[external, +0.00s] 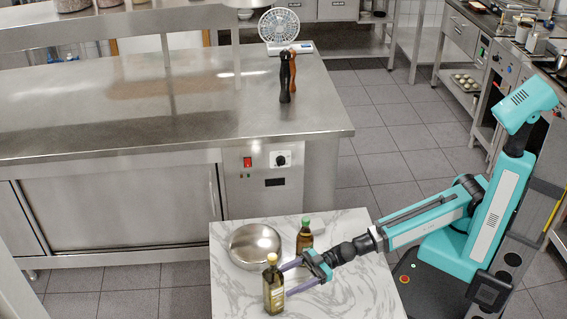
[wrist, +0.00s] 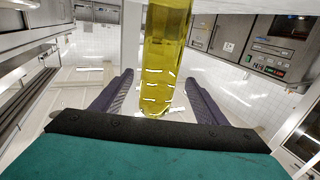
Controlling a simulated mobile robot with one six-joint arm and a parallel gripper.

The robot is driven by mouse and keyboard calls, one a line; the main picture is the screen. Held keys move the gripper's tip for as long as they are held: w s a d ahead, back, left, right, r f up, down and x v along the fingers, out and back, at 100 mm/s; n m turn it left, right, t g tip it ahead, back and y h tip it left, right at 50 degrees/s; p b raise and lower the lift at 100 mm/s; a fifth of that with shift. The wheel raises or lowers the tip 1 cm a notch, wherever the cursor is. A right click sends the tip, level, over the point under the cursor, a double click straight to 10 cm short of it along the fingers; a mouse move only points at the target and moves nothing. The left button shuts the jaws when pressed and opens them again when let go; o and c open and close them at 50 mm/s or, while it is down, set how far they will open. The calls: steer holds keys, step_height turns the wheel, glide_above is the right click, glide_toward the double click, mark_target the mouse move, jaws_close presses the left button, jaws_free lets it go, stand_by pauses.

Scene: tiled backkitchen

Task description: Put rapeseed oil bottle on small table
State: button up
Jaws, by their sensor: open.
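The oil bottle (external: 273,289), with yellow oil, a pale label and a gold-coloured cap, appears upright at the front of a small marble-topped table (external: 345,270). My gripper (external: 286,281) reaches in from the right with its jaws open, one finger to each side of the bottle. In the wrist view the yellow bottle (wrist: 166,60) shows between the two spread fingers (wrist: 158,97), with visible space on both sides. Its upper end is cut off by the picture edge there. I cannot tell whether its base touches the marble.
A metal bowl (external: 255,246) and a dark bottle with a green cap (external: 304,237) stand on the marble behind my gripper. The marble's right side is mostly clear.

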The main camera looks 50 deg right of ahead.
steer(key=shift+p+v, duration=0.95)
steer(key=shift+p, duration=1.75)
steer(key=shift+s+d+p, duration=0.15)
steer(key=shift+d+p, duration=0.35)
steer(key=shift+p, duration=0.55)
